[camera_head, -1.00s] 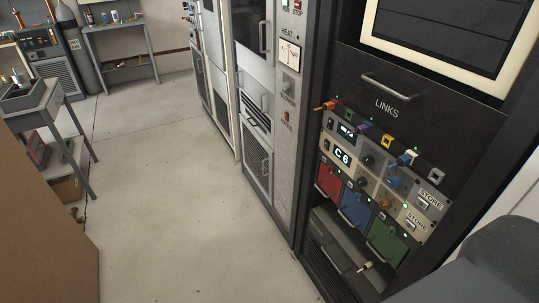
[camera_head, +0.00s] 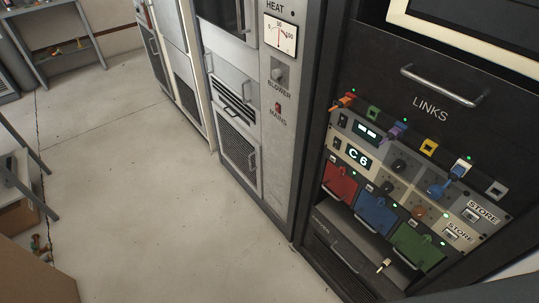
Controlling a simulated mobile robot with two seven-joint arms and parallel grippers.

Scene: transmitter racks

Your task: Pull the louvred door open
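Low in the grey rack left of the LINKS panel is a louvred or mesh panel (camera_head: 239,152) with a vertical handle (camera_head: 252,160) on its right side; it looks shut. A slotted grey panel (camera_head: 232,100) sits directly above it, with its own handle. Another dark louvred panel (camera_head: 185,100) shows low in the pale cabinet further left. I cannot tell for certain which of these is the louvred door.
The black rack (camera_head: 440,90) with the LINKS handle (camera_head: 440,85), coloured plugs and red, blue and green flaps stands close at right. A cardboard box (camera_head: 40,283) and a grey table (camera_head: 20,180) are at left. The floor (camera_head: 150,200) between is clear.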

